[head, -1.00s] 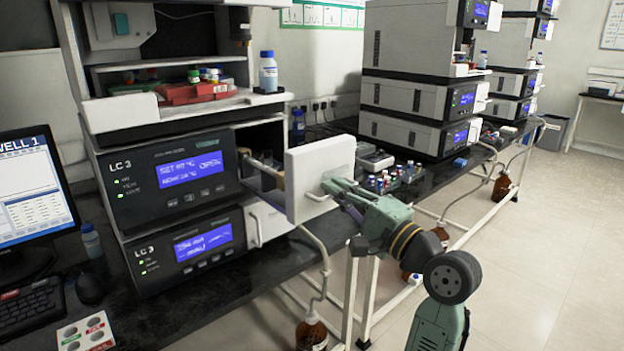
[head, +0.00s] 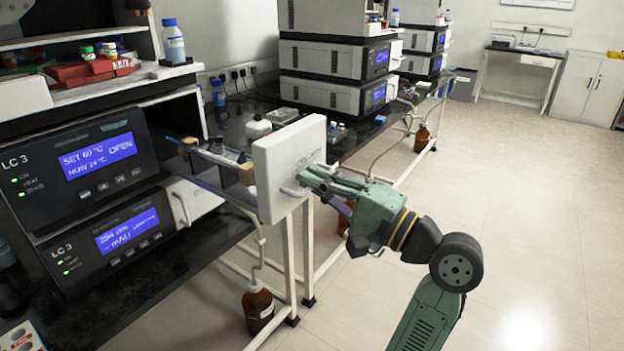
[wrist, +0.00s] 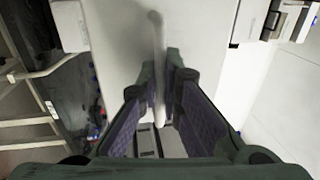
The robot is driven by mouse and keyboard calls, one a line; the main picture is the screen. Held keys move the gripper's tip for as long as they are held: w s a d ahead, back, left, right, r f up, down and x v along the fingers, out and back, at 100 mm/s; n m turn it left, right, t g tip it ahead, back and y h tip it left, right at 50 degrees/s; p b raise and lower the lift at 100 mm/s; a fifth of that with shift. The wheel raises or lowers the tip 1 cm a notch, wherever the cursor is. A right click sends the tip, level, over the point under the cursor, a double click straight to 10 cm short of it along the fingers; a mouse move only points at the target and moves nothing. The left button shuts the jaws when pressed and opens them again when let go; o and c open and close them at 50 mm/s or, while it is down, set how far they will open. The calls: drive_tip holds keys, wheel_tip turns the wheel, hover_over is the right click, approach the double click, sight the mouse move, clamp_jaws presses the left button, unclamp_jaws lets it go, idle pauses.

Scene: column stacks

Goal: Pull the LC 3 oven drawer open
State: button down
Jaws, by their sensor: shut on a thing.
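The LC 3 oven drawer (head: 287,172) has a white front panel standing well out from the LC 3 unit (head: 82,172). Its rails and part of its inside show between the panel and the unit. The unit's display reads "SET 60 °C" and "OPEN". My gripper (head: 308,182) is at the panel's outer face, shut on the drawer handle (head: 288,191). In the wrist view the pale handle bar (wrist: 157,60) runs between the two fingers. The fingertips partly hide the handle in the head view.
A lower LC 3 module (head: 110,235) sits beneath the oven. Brown bottles (head: 258,308) stand under the bench. Small items and a white container (head: 258,128) are on the black bench behind the drawer. The floor (head: 520,200) to the right is clear.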

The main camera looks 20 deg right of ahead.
drive_tip(key=c, duration=2)
unclamp_jaws()
drive_tip(key=shift+w, duration=0.1)
drive_tip(key=shift+c, duration=0.2)
drive_tip(key=v, duration=1.2)
